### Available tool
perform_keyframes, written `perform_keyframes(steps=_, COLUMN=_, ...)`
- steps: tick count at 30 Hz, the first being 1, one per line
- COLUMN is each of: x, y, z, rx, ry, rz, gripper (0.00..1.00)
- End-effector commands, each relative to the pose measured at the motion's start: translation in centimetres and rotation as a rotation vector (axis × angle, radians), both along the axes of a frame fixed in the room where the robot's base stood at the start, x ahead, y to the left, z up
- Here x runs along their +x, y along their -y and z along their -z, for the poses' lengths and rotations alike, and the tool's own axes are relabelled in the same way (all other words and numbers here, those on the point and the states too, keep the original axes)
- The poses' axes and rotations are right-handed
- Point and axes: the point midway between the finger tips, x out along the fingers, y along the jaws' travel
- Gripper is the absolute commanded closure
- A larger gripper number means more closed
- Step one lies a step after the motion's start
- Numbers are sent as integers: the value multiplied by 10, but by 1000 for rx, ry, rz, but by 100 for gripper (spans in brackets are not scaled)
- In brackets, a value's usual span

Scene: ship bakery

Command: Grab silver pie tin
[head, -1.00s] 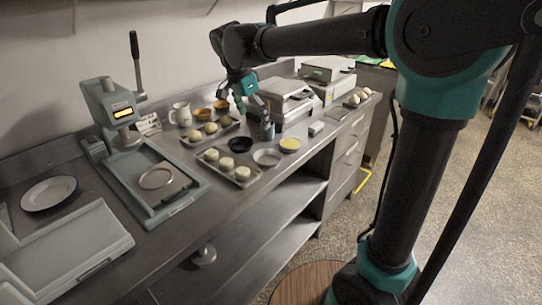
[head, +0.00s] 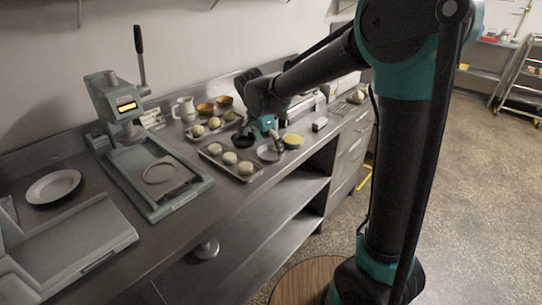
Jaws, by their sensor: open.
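The silver pie tin (head: 268,153) is a shallow round dish on the steel counter, between the tray of dough rounds and a tin with yellow filling. My gripper (head: 271,143) is right above it, pointing down. Its fingers are open and overlap the tin's far side in the picture. I cannot tell whether a finger touches the rim. The tin appears flat on the counter.
A tray of pale dough rounds (head: 214,152) is just left of the tin. A yellow-filled tin (head: 293,140) is close on the right. A dark tin (head: 243,140) sits behind. A press (head: 122,108) stands further left. The counter's front edge is near.

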Motion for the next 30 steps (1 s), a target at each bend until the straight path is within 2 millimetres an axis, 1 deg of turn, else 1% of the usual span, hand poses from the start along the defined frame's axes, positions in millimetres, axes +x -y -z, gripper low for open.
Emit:
perform_keyframes(steps=1, x=2, y=1, z=6, rx=0, ry=0, rz=1, gripper=0)
perform_keyframes(steps=3, x=2, y=2, z=11, rx=0, ry=0, rz=1, gripper=0)
perform_keyframes(steps=11, x=2, y=3, z=13, rx=0, ry=0, rz=0, gripper=0)
perform_keyframes(steps=21, x=2, y=3, z=13, rx=0, ry=0, rz=0, gripper=41)
perform_keyframes(steps=30, x=2, y=3, z=11, rx=0, ry=0, rz=0, gripper=41)
